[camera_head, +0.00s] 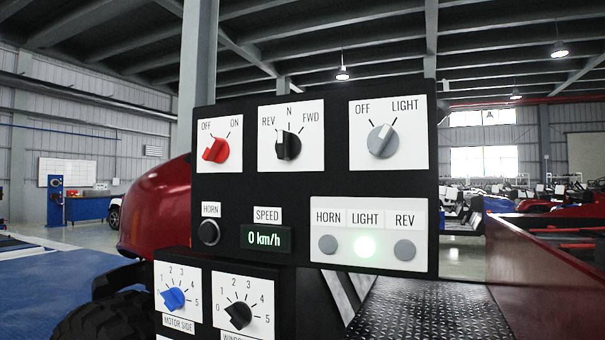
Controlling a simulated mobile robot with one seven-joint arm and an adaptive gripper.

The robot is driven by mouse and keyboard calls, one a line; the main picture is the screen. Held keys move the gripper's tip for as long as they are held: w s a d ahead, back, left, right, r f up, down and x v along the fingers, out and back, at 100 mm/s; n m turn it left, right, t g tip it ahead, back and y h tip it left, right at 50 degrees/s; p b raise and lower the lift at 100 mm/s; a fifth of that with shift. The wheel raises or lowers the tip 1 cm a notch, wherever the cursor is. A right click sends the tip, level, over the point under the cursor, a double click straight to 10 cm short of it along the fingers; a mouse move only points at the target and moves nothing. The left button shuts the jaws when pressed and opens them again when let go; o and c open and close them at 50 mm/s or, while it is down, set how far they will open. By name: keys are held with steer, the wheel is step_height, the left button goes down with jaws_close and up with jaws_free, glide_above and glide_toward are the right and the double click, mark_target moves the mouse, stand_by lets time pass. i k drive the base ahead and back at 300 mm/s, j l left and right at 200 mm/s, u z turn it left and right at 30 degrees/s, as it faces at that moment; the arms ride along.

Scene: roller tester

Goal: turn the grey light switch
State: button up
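The grey light switch (380,142) is a round knob on a white plate at the upper right of the black panel. Its plate reads OFF at the left and LIGHT at the right. The knob's pale pointer tilts up and to the right, toward LIGHT. Below it, the LIGHT lamp (365,247) glows green, between the grey, unlit HORN lamp (327,244) and REV lamp (404,250). My gripper is not in view, and nothing touches the switch.
A red OFF/ON knob (216,149) and a black REV/N/FWD knob (288,146) sit left of the switch. Below are a HORN button (209,233), a speed display (267,239) reading 0 km/h, and blue (173,299) and black (238,315) numbered dials.

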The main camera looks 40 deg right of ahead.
mark_target(383, 141)
steer(key=z, duration=1.5)
